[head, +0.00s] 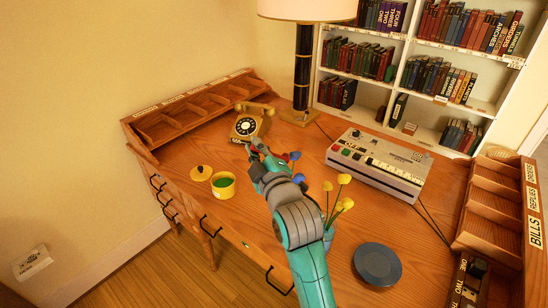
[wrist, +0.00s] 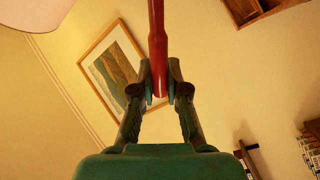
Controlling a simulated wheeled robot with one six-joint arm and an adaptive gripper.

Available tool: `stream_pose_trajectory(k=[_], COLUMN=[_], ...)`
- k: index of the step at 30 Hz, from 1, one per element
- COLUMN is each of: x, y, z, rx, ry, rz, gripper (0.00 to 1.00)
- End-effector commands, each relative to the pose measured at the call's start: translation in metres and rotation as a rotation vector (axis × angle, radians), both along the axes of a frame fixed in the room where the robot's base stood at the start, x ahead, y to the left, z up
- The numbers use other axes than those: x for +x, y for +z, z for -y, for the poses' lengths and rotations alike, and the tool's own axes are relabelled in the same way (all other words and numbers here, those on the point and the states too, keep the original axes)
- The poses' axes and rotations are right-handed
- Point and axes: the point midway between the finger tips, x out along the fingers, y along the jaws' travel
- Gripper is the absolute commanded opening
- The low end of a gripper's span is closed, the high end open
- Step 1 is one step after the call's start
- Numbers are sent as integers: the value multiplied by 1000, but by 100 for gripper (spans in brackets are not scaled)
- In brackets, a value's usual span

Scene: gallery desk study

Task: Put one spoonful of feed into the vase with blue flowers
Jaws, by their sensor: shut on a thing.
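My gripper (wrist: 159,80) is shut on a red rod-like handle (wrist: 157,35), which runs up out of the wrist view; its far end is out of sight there. In the head view my gripper (head: 256,148) is near the telephone, above the desk. A yellow pot (head: 223,192) with green feed (head: 222,182) stands open to the left of my arm. Blue flowers (head: 296,156) show just right of my wrist; their vase is hidden behind my arm. Yellow flowers (head: 341,192) stand further right, in a bluish vase (head: 329,235) partly covered by my arm.
The pot's yellow lid (head: 201,173) lies beside it. A telephone (head: 249,126), a lamp (head: 304,70) and a grey machine (head: 378,165) stand at the back. A dark blue plate (head: 377,264) lies front right. Wooden racks (head: 195,108) line the desk's sides.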

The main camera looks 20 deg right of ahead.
Motion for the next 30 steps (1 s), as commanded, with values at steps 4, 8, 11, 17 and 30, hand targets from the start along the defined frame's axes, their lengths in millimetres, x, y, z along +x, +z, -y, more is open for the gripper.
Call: stream_pose_trajectory(k=[4,8,11,17,30], x=[1,2,3,4,9], y=[7,13,19,26,37], z=[5,11,20,28,56], rx=[83,152,248,360,643], ry=[0,0,-2,0,0], rz=[-13,-22,-37,-56,-99], gripper=[0,0,0,0,0])
